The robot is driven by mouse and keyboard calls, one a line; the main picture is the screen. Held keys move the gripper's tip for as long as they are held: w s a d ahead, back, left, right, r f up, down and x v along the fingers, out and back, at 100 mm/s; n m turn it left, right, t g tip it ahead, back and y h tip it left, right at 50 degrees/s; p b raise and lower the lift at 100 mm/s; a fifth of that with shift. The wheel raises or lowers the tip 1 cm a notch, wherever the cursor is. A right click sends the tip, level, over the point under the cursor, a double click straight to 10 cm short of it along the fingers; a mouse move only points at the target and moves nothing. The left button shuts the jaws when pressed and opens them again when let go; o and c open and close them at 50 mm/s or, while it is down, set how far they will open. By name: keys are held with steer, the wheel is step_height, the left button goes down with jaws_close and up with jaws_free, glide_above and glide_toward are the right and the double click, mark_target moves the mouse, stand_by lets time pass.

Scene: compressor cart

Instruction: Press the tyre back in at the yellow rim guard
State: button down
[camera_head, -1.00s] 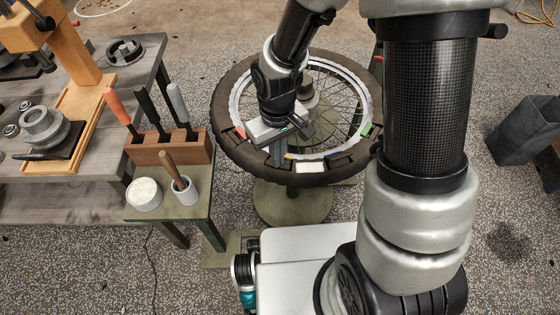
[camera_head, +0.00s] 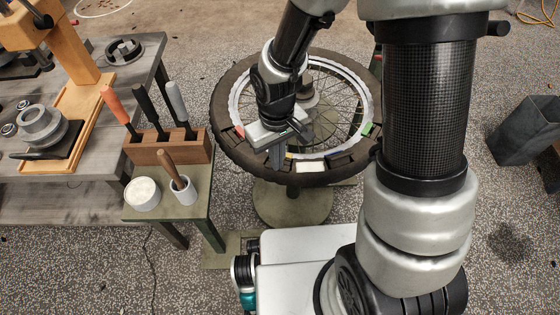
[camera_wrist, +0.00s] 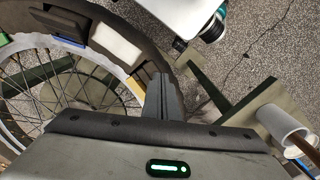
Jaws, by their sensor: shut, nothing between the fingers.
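The wheel's black tyre (camera_head: 232,152) lies flat on a round stand, around a pale spoked rim (camera_head: 236,95). The yellow rim guard (camera_head: 289,156) is a small strip at the near side of the rim, partly hidden by my gripper in the head view. It shows more clearly in the wrist view (camera_wrist: 136,88). My gripper (camera_head: 277,164) is shut and empty, fingers pointing down over the near-left part of the tyre, just beside the yellow guard. In the wrist view the fingertips (camera_wrist: 161,82) are just right of that guard; whether they touch the tyre, I cannot tell.
A white block (camera_head: 310,167) sits on the near tyre; red (camera_head: 240,132) and green (camera_head: 368,129) guards sit on the rim. To the left, a small table holds a wooden tool rack (camera_head: 170,149), a white tub (camera_head: 143,194) and a cup with a brush (camera_head: 184,190).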

steer(key=shift+s+f+b, duration=0.15)
steer(key=shift+f+b, duration=0.25)
steer(key=shift+f, duration=0.1)
stand_by(0.6)
steer(key=shift+r, duration=0.1)
step_height(320, 180, up, 8)
steer(key=p, duration=0.7)
stand_by(0.3)
steer(key=d+r+m+t, duration=0.1)
steer(key=d+r, duration=0.2)
steer(key=r, duration=0.4)
steer(key=d+r+m+t, duration=0.1)
steer(key=d+r, duration=0.2)
steer(key=r, duration=0.4)
steer(key=s+d+r+m+t, duration=0.45)
steer(key=s+r, duration=0.25)
steer(key=r, duration=0.5)
step_height(320, 180, up, 19)
steer(key=d+p, duration=0.1)
steer(key=p, duration=1.7)
steer(key=shift+s+n+g+p, duration=0.35)
steer(key=shift+s+n+g, duration=0.05)
steer(key=shift+n+g, duration=0.05)
